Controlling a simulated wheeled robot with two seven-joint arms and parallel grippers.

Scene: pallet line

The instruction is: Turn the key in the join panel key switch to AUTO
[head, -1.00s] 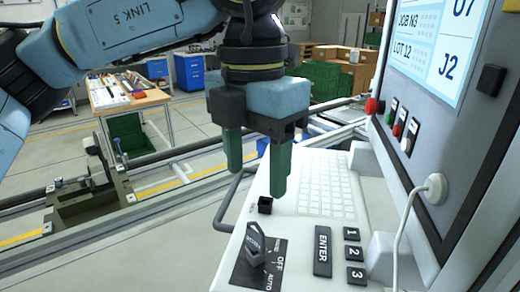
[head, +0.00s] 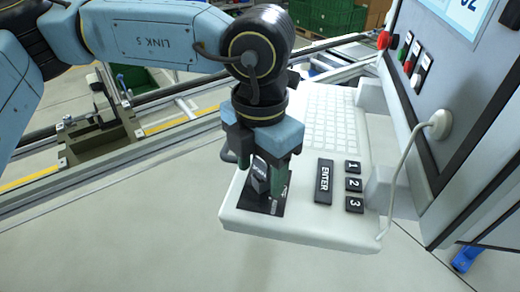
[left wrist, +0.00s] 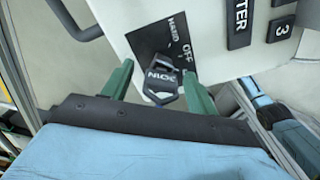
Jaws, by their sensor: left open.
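The key (head: 260,174), with a dark grey bow, stands in the key switch on the near left corner of the white panel (head: 300,232). It also shows in the left wrist view (left wrist: 161,82). The switch's black label plate (head: 271,206) has an OFF mark; in the left wrist view the AUTO mark is not visible. My left gripper (head: 263,180) has green fingers and is open. In the left wrist view its fingers (left wrist: 160,84) stand on either side of the key, apart from it. My right gripper is not in view.
The ENTER key (head: 324,181) and number keys (head: 354,184) lie right of the switch, with a keyboard (head: 327,125) behind. A white cable (head: 399,165) hangs from the upright screen cabinet (head: 445,110). The floor in front is clear.

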